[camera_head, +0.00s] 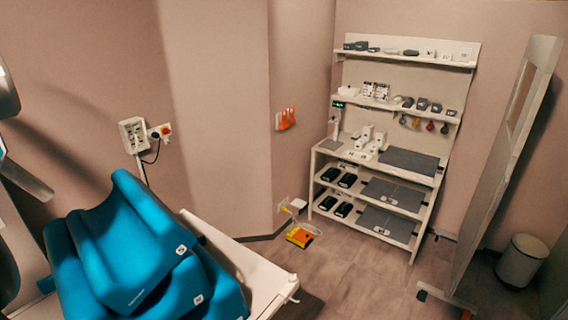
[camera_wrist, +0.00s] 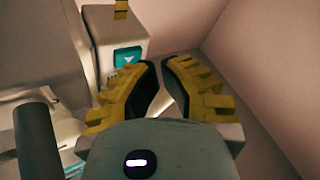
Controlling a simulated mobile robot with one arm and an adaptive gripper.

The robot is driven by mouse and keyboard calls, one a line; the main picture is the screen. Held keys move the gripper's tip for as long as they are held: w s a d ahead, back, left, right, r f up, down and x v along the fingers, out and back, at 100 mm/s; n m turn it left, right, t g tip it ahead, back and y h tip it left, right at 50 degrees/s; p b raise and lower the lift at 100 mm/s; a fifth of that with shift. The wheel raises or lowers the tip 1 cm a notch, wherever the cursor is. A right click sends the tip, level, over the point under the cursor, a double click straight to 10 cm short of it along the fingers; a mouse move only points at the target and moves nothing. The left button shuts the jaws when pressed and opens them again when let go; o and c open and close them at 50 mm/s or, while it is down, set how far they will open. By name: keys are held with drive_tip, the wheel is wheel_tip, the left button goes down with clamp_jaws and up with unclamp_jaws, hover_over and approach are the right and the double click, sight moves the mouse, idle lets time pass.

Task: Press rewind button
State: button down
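In the wrist view, a teal square button (camera_wrist: 127,59) with a white down-pointing mark sits on a pale box or panel just beyond my left finger. I cannot tell whether it is the rewind button; no readable "rewind" label shows. My gripper (camera_wrist: 160,66) has yellow ridged fingers with black inner faces. The fingers lean toward each other with a narrow gap at the tips, and nothing shows held between them. The fingertips are to the right of the button in the picture; contact with it is not visible. My gripper is not visible in the head view.
In the head view, blue cushions (camera_head: 125,250) rest at the left. A shelf unit (camera_head: 410,58) with small devices stands at the back, beside a white screen (camera_head: 500,160) and a bin (camera_head: 521,262). A yellow-and-red pedal (camera_head: 300,237) lies on the floor. The middle floor is clear.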

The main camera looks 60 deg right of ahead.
drive_tip(key=shift+w, duration=0.4)
idle(0.9)
drive_tip(key=shift+s+f, duration=0.1)
drive_tip(key=shift+s, duration=0.8)
drive_tip(key=s+b, duration=0.1)
drive_tip(key=s, duration=0.3)
drive_tip(key=shift+s, duration=0.4)
idle(0.3)
